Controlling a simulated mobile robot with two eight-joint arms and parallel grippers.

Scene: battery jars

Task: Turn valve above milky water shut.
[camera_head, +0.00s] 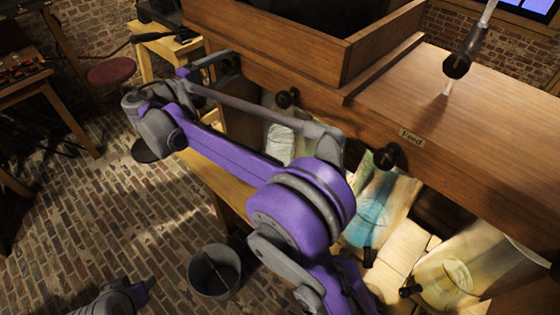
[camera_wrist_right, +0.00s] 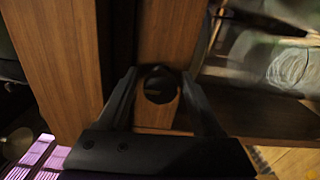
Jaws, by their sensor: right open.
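My right gripper (camera_head: 226,66) is at the left end of the wooden cabinet, its dark fingers apart. In the right wrist view, the open fingers (camera_wrist_right: 163,84) stand on either side of a dark round knob (camera_wrist_right: 160,84) on a wooden beam. I cannot tell whether they touch it. In the head view, a black valve knob (camera_head: 287,98) is on the cabinet front above a jar of whitish, milky water (camera_head: 280,145), partly hidden by my right arm. I cannot tell whether it is the knob between the fingers.
Another black knob (camera_head: 386,160) is above a jar of blue water (camera_head: 372,214). A yellowish jar (camera_head: 445,281) lies further right. A sign reading "Feed" (camera_head: 411,138) is on the cabinet. A bucket (camera_head: 214,271) stands on the brick floor (camera_head: 120,210), mostly clear on the left.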

